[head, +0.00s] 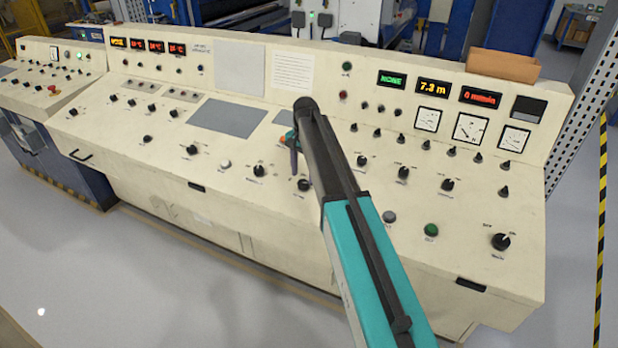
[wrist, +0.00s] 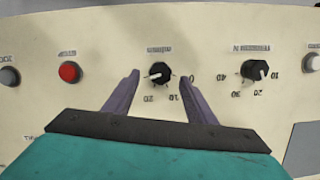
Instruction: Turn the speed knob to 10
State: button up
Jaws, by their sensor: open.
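In the wrist view, a black round knob (wrist: 159,70) sits between my fingertips, with printed numbers 10 and 20 below it, upside down. Its pale pointer mark seems to point left, away from the 10. Its printed name is too blurred to read, so I cannot confirm it is the speed knob. My gripper (wrist: 161,77) is open, one purple finger on each side of the knob; I cannot tell if either touches it. In the head view, my gripper (head: 295,157) is over the front of the panel, just above this knob (head: 303,185); my arm partly hides the area.
A similar knob (wrist: 254,70) with several numbers is to the right in the wrist view. A red button (wrist: 70,72) and a grey button (wrist: 9,76) are to the left. The cream console (head: 270,215) carries many knobs, gauges and lit displays.

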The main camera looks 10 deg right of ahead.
aim_at(303, 182)
jog(key=shift+f+p, duration=0.35)
jog(key=shift+f, duration=1.35)
jog(key=shift+c, duration=0.5)
